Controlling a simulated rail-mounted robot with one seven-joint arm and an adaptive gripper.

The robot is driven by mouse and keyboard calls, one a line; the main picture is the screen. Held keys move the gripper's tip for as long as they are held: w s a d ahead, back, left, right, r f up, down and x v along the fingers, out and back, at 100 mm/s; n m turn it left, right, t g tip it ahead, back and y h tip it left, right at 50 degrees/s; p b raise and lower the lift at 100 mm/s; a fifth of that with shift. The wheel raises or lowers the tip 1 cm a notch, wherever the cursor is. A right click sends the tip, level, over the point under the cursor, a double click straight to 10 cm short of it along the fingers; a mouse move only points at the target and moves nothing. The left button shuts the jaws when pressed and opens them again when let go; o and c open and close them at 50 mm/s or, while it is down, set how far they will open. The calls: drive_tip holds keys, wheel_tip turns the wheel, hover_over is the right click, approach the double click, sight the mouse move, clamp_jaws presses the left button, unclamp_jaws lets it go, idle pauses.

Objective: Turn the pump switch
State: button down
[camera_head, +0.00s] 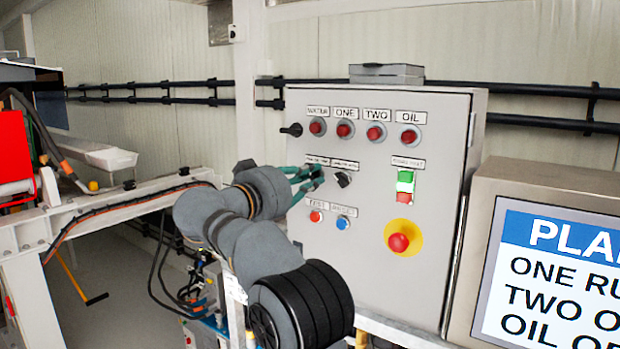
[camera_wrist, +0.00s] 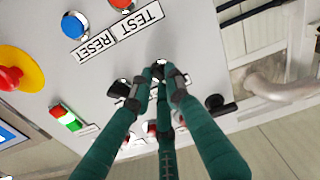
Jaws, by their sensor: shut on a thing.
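The grey control panel (camera_head: 380,250) carries two black rotary switches in its middle row. My gripper (camera_head: 318,174), with green fingers, reaches in from the left and is shut at the left one. In the wrist view my gripper (camera_wrist: 158,75) closes around this black switch knob (camera_wrist: 157,66), which the fingertips mostly hide. The right black switch (camera_head: 343,180) is free beside the fingertips; it also shows in the wrist view (camera_wrist: 121,88). The labels above both switches are too small to read, so I cannot tell which is named for the pump.
Red lamps (camera_head: 376,133) line the panel top, with a black handle (camera_head: 292,129) at its upper left. Below my gripper are a red test button (camera_head: 315,216) and a blue reset button (camera_head: 343,222). A red emergency button (camera_head: 398,242) and a screen (camera_head: 560,270) lie right.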

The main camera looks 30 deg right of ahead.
drive_tip(key=shift+r+n+b, duration=0.1)
drive_tip(key=shift+n+b, duration=0.4)
drive_tip(key=shift+n, duration=2.2)
drive_tip(key=c, duration=1.7)
unclamp_jaws()
drive_tip(key=v, duration=1.2)
drive_tip(key=shift+w, duration=0.1)
